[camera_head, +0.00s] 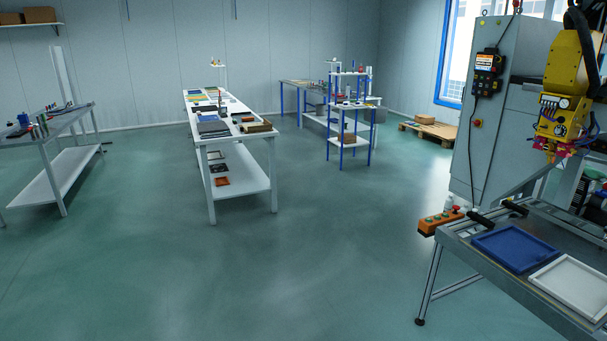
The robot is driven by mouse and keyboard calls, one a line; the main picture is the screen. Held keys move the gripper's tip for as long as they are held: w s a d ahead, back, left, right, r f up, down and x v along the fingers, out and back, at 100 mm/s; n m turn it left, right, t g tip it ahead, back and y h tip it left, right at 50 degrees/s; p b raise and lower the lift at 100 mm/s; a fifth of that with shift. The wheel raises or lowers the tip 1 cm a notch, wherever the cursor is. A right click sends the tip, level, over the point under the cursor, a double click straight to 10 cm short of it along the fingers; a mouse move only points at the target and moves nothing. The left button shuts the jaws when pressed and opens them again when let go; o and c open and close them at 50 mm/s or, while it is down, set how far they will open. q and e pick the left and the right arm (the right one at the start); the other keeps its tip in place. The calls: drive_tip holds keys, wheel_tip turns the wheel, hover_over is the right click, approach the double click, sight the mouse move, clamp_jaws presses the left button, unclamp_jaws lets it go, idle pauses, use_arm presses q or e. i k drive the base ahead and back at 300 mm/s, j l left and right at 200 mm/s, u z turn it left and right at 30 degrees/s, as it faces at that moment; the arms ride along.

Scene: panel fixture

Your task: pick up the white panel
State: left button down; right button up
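A white panel (572,284) with a raised rim lies flat on the grey workbench (480,262) at the lower right. The right edge of the picture cuts off part of it. A blue panel (514,247) of similar shape lies just to its left and farther back. Neither of my grippers shows in the head view.
An orange button box (440,220) and black handles (481,219) sit at the bench's far left corner. A yellow machine head (563,90) hangs above the bench by a grey cabinet (490,130). White tables (228,138) stand farther back. The green floor (280,270) ahead is clear.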

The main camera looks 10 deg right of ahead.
sight(582, 288)
drive_tip(key=i+z, duration=0.25)
drive_tip(key=i, duration=0.3)
drive_tip(key=i+j+z, duration=0.2)
drive_tip(key=i, duration=0.4)
drive_tip(key=i+l+z, duration=0.15)
drive_tip(key=z, duration=0.3)
drive_tip(key=i+z, duration=0.35)
drive_tip(key=z, duration=0.15)
drive_tip(key=i+z, duration=0.25)
drive_tip(key=z, duration=0.2)
drive_tip(key=i+j+z, duration=0.15)
drive_tip(key=z, duration=0.35)
drive_tip(key=i+l+z, duration=0.15)
drive_tip(key=i+z, duration=0.6)
drive_tip(key=i, duration=0.15)
drive_tip(key=i+j+z, duration=0.15)
drive_tip(key=i+z, duration=0.2)
drive_tip(key=i, duration=0.15)
